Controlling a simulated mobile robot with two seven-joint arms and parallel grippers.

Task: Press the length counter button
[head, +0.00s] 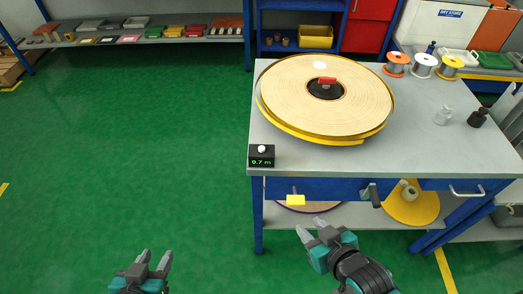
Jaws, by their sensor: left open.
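The length counter (261,161) is a small black box at the front left corner of the table. Its green display reads 0.7 m. A round white button (262,148) sits on its top. My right gripper (310,226) is open and empty, in front of and below the table edge, to the right of the counter and apart from it. My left gripper (156,255) is open and empty over the green floor, at the bottom left, well away from the counter.
A large tape roll (290,92) with a red-handled hub lies on the grey table (440,150) behind the counter. The left floor is clear.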

